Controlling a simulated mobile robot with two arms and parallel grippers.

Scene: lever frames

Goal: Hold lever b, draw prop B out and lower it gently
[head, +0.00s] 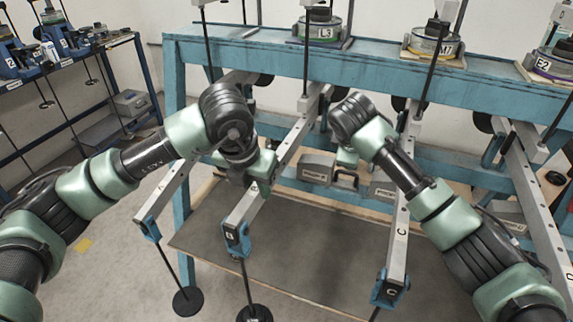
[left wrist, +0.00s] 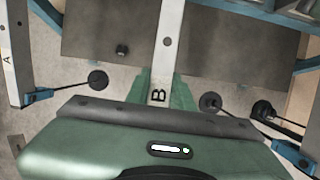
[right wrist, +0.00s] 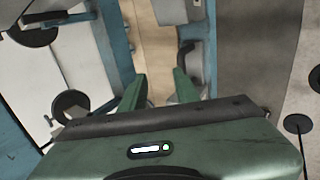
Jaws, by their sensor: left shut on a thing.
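Lever b (head: 284,152) is a grey bar sloping down toward me, with a B near its blue end. My left gripper (head: 262,178) is shut on lever b just above that letter. In the left wrist view the lever (left wrist: 169,45) passes between the green fingers (left wrist: 160,92). A grey block with a dark handle (head: 318,168) sits beneath the frame right of lever b. It appears to be prop B, but its label is too small to read. My right gripper (head: 347,157) is open near the handle. The right wrist view shows the handle (right wrist: 186,58) beyond its parted fingers (right wrist: 158,90).
Lever C (head: 398,235) hangs to the right and lever A (head: 165,198) to the left. A blue frame (head: 400,75) crosses behind, carrying labelled weights. Another grey block (head: 382,190) lies right of the handle. A dark mat (head: 320,250) below is largely clear.

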